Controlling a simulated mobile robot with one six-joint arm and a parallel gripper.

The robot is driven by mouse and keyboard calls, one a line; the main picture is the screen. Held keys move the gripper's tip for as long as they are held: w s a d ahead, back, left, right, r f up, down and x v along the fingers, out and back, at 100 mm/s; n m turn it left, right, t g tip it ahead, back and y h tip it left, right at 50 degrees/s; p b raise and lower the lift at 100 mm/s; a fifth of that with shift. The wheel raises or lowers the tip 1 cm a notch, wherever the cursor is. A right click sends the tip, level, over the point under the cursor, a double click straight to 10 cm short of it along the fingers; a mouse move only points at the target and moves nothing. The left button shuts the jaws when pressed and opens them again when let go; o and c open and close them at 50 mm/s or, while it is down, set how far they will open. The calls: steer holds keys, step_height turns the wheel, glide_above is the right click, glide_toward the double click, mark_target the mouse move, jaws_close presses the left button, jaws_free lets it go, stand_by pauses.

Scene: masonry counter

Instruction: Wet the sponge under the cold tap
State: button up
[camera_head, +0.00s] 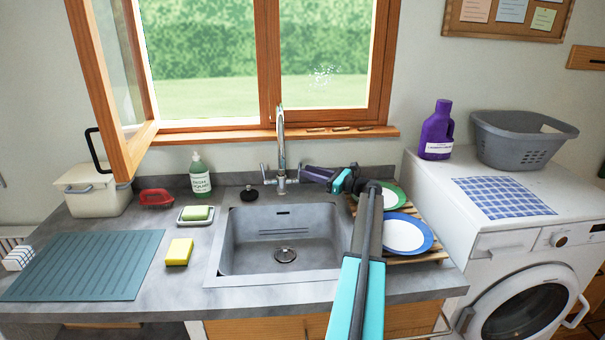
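A yellow sponge (179,252) lies on the counter left of the sink (226,247). The chrome tap (281,150) rises behind the sink, with a lever on each side; no hot or cold marking is readable. My gripper (304,172) is at the tap's right-hand side, close to the right lever, which it partly hides. I cannot tell whether it touches the lever or whether its fingers are open. No water shows below the spout, and the sink looks empty.
A rack with plates (403,235) stands right, behind my arm. The teal mat (85,265) is bare.

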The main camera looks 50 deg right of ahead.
steer(key=b+v, duration=0.1)
steer(key=v, duration=0.6)
steer(key=shift+s+b, duration=0.2)
steer(key=shift+b, duration=0.1)
steer(key=shift+d, duration=0.1)
steer(key=shift+c, duration=0.5)
